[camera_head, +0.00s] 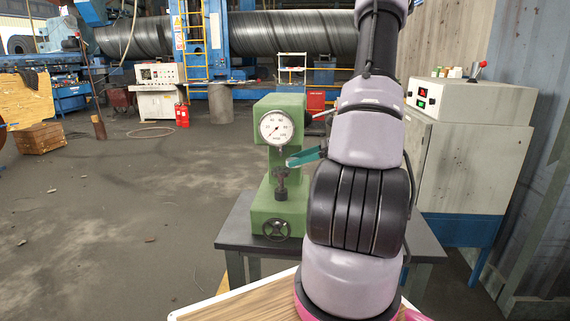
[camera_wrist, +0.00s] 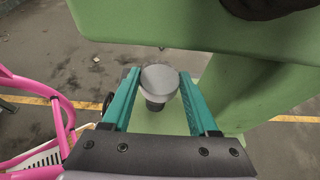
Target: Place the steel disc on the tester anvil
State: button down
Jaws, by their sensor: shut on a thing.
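The steel disc (camera_wrist: 160,78) shows as a round grey face between the two teal fingers of my gripper (camera_wrist: 159,73) in the wrist view. My gripper is shut on it. A dark post, which looks like the anvil (camera_wrist: 155,104), shows just below the disc; I cannot tell whether they touch. In the head view the green tester (camera_head: 279,205) stands upright with a round dial (camera_head: 276,128) on its head. My gripper (camera_head: 292,161) reaches in from the right, under the dial and above the dark anvil (camera_head: 281,193). The disc is not clear there.
The tester stands on a dark table (camera_head: 235,230). Its green head hangs close over my gripper in the wrist view. A wooden board (camera_head: 235,309) lies in front. A grey control cabinet (camera_head: 470,160) stands at the right. The floor at left is mostly free.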

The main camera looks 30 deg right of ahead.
aim_at(285, 170)
jog(key=x, duration=0.2)
jog(key=r+x, duration=0.1)
jog(key=x, duration=0.1)
jog(key=shift+w+a, duration=0.1)
jog(key=shift+a, duration=0.15)
jog(key=shift+f, duration=0.45)
jog(key=shift+d+f, duration=0.1)
jog(key=shift+c, duration=0.8)
grip_release()
jog(key=shift+d, duration=0.25)
jog(key=v, duration=1.1)
jog(key=shift+s+r, duration=0.25)
jog(key=shift+s, duration=0.05)
jog(key=shift+d, duration=0.15)
